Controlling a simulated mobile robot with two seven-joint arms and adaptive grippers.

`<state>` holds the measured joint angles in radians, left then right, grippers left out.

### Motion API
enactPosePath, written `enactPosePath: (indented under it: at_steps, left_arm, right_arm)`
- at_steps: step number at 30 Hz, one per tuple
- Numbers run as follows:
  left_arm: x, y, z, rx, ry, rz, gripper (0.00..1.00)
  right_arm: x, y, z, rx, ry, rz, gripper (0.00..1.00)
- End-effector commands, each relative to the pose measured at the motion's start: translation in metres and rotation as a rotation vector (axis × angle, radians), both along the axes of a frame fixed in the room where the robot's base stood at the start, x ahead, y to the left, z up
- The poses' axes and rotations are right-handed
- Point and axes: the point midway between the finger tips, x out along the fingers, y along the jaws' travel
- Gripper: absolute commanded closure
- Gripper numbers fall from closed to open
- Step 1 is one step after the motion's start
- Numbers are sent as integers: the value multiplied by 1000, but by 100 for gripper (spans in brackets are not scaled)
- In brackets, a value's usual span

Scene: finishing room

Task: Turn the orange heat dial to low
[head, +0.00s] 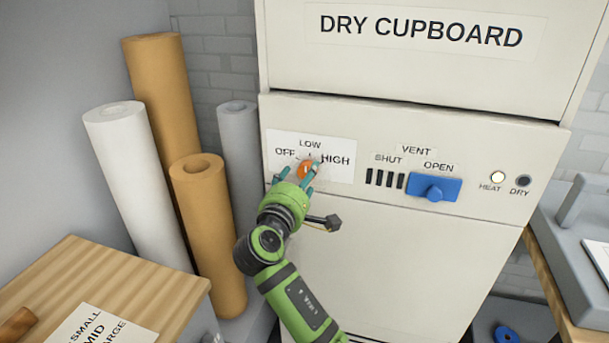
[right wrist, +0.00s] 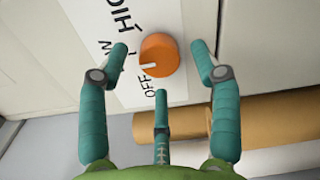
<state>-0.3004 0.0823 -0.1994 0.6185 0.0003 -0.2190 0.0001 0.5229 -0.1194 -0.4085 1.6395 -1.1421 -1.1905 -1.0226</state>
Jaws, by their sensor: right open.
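The orange heat dial (head: 305,169) sits on a white label plate (head: 340,166) marked OFF, LOW and HIGH on the cupboard front. In the right wrist view the dial (right wrist: 159,54) shows a white mark on its lower left side, close to the word OFF. My right gripper (head: 296,174) is open at the dial, with its teal fingers spread around it. In the right wrist view the fingers of the right gripper (right wrist: 160,62) stand to both sides of the dial and below it, with visible gaps. My left gripper is not in view.
The blue vent slider (head: 434,188) is right of the dial, by the HEAT (head: 498,177) and DRY (head: 523,181) lamps. Tall rolls (head: 205,230) stand left of the cupboard. A wooden worktop (head: 100,285) is at lower left.

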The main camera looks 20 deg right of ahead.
Motion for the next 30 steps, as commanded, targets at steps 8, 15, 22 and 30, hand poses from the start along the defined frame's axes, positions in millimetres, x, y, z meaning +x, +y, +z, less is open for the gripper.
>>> enactPosePath:
  at_steps: [8, 15, 22, 30]
  left_arm:
    - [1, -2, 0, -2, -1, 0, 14]
    - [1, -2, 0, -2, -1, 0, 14]
    - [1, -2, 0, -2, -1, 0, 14]
    - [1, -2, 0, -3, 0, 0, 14]
  right_arm:
    - [-37, 26, 0, 3, 1, 1, 36]
    - [-46, 32, 1, 2, 1, -1, 36]
    - [-46, 31, -1, 7, 3, -2, 36]
    - [-85, -2, -107, 380, 107, -30, 36]
